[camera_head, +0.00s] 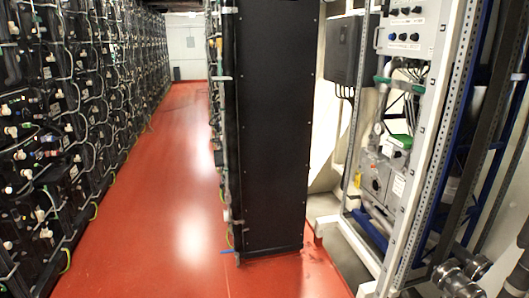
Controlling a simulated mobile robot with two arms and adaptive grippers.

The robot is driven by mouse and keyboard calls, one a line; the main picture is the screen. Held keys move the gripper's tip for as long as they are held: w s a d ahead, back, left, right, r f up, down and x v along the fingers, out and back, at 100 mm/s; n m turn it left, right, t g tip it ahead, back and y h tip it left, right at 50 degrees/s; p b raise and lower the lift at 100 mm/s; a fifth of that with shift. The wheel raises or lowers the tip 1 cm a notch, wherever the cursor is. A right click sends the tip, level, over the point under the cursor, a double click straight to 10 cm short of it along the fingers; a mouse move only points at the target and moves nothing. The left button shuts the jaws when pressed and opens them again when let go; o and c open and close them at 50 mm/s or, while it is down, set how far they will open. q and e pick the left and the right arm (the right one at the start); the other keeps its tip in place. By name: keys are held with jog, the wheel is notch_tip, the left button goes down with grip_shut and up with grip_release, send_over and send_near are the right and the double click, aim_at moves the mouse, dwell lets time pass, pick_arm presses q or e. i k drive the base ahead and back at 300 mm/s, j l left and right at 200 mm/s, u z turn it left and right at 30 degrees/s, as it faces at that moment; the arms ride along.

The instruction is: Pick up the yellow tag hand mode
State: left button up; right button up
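A small yellow item (358,180), which may be the yellow tag, shows on the grey equipment behind the white frame at the right. It is too small to read or to tell how it is attached. Neither of my grippers can be made out in the head view.
A tall black cabinet (270,130) stands in the middle. Battery racks (75,110) with many cables line the left. The red floor aisle (165,200) between them is clear back to a white door (188,52). A white slotted upright (430,150) and metal pipe-like parts (460,280) stand at the right.

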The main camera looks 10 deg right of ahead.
aim_at(356, 181)
jog(key=i+z, duration=0.1)
jog(key=i, duration=0.95)
jog(key=i+j+z, duration=0.1)
jog(key=i+j, duration=0.15)
jog(key=i, duration=0.8)
